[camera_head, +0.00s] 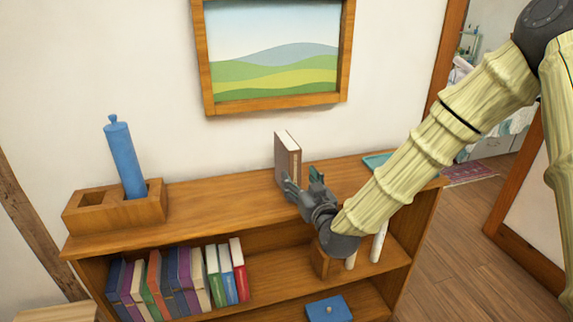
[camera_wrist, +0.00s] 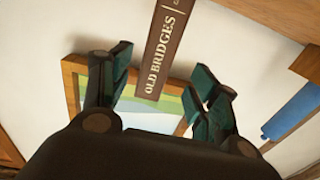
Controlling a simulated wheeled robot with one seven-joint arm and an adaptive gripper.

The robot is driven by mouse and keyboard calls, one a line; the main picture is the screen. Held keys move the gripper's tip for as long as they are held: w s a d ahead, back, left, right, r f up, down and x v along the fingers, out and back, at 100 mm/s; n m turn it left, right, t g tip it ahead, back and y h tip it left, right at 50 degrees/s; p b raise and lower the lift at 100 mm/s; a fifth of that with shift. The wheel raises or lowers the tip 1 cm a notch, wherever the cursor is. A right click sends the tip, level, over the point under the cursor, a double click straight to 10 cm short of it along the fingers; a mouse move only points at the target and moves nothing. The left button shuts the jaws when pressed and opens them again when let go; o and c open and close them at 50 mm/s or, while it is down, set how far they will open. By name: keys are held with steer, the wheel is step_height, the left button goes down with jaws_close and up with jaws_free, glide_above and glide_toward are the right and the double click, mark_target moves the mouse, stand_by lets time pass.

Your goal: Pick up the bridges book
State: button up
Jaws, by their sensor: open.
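The bridges book (camera_head: 288,157) stands upright on the shelf's top board, near the wall. Its brown spine reads "OLD BRIDGES" in the wrist view (camera_wrist: 163,50). My gripper (camera_head: 302,185) is open just in front of the book in the head view, and partly hides its lower part. In the wrist view the two dark green fingers (camera_wrist: 160,80) are spread apart, with the spine's end showing between and beyond them. Nothing is held. I cannot tell whether a finger touches the book.
The wooden bookshelf (camera_head: 220,203) holds several books (camera_head: 172,283) and a blue box (camera_head: 329,309) below. A wooden block (camera_head: 91,212) with a blue cylinder (camera_head: 124,160) stands on top at left. A teal tray (camera_head: 376,161) lies at right. A framed picture (camera_head: 275,50) hangs behind.

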mark_target(294, 171)
steer(key=p+x, duration=0.1)
steer(key=x, duration=0.3)
steer(key=shift+w+a, duration=0.1)
steer(key=shift+w, duration=0.1)
steer(key=shift+d+p+x, duration=0.2)
steer(key=shift+p+x, duration=1)
steer(key=shift+x, duration=1.35)
steer(key=shift+w+f, duration=0.1)
steer(key=shift+f, duration=0.05)
steer(key=c, duration=1.3)
